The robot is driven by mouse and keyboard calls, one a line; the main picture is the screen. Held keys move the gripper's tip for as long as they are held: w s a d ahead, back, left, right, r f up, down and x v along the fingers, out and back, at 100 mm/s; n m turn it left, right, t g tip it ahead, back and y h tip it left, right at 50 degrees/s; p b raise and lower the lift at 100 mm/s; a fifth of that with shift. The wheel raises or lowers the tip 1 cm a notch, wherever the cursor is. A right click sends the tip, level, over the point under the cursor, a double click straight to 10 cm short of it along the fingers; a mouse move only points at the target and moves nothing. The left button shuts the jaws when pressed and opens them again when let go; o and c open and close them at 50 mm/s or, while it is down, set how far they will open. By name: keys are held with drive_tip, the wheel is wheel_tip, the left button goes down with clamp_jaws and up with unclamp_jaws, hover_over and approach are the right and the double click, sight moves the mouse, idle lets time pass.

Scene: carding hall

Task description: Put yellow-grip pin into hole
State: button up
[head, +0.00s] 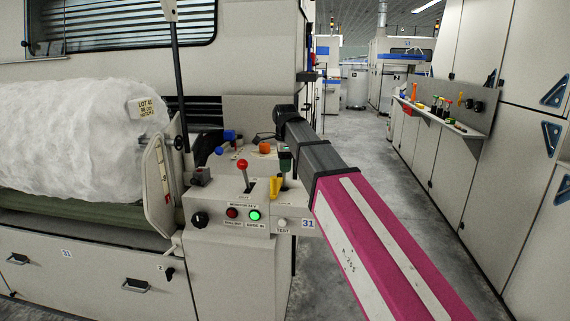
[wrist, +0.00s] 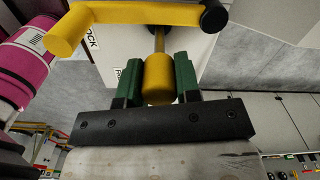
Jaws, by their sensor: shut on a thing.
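My gripper (wrist: 158,82) is shut on the yellow-grip pin (wrist: 158,78), with one green finger on each side of its grip. The pin's thin metal shaft points away from the gripper, toward a yellow handle (wrist: 120,18) with a black end cap, above a pale block (wrist: 120,48) lettered LOCK. I cannot tell whether the shaft's tip touches anything, and no hole is clearly visible. In the head view my gripper (head: 287,162) is over the right end of the control console (head: 233,245). A yellow piece (head: 273,187) shows just below it there. The held pin cannot be made out in that view.
A red-knobbed lever (head: 243,170), a blue knob (head: 229,135) and an orange knob (head: 264,148) stand close by on the console. A white fibre roll (head: 80,120) lies left. A shelf (head: 440,117) with small coloured items is on the right. The aisle floor (head: 370,150) is clear.

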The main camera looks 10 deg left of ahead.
sight(285, 189)
drive_tip(key=shift+f, duration=1.95)
drive_tip(key=o, duration=1)
drive_tip(key=shift+r, duration=0.1)
wheel_tip(285, 189, up, 10)
drive_tip(key=shift+f, duration=0.1)
drive_tip(key=shift+r, duration=0.4)
drive_tip(key=shift+s, duration=0.1)
